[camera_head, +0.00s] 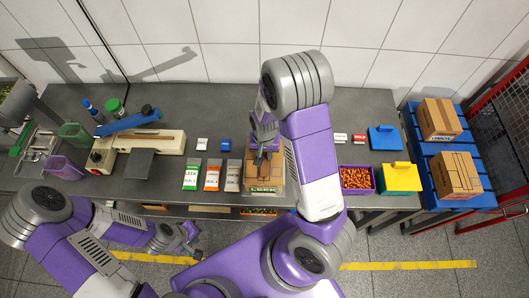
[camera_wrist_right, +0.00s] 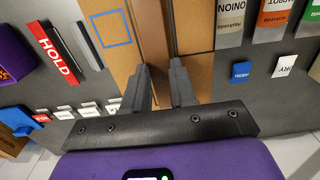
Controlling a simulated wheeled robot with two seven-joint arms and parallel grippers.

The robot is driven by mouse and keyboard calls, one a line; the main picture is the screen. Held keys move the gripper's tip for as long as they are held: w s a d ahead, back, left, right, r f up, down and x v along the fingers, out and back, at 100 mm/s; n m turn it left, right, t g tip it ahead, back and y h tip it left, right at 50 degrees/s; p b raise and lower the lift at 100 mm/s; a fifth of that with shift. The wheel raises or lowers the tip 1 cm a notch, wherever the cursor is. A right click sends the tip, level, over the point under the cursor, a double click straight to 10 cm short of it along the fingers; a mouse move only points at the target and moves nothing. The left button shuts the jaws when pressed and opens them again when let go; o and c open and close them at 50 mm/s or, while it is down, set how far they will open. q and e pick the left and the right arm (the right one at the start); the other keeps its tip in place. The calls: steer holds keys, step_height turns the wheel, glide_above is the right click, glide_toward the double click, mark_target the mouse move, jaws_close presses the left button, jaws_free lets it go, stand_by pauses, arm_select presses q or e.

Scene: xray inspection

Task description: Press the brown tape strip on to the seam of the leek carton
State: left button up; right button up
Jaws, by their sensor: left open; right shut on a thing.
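The leek carton (camera_head: 276,172) stands on the grey table in the middle of the head view, partly hidden by my right arm. In the right wrist view its tan top (camera_wrist_right: 192,25) fills the upper middle, with a blue square outline on one flap. The brown tape strip (camera_wrist_right: 150,35) runs lengthwise along the carton's top, between the two flaps. My right gripper (camera_wrist_right: 161,88) is shut on the strip's near end, low over the carton; whether the strip touches the seam all along is unclear. My left gripper (camera_head: 193,243) is open and empty, in front of the table.
Green (camera_head: 190,175), orange (camera_head: 212,175) and white (camera_head: 232,175) labelled packets lie left of the carton. A sealer-like machine (camera_head: 140,140) stands farther left. Cartons stand on a blue pallet (camera_head: 423,183).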

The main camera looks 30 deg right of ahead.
mark_target(265, 157)
steer(key=shift+f, duration=0.2)
stand_by(0.5)
steer(key=shift+f+b, duration=0.4)
steer(key=shift+b, duration=0.1)
steer(key=o, duration=1)
step_height(265, 157, up, 8)
steer(key=shift+f+p, duration=0.2)
steer(key=shift+p, duration=0.4)
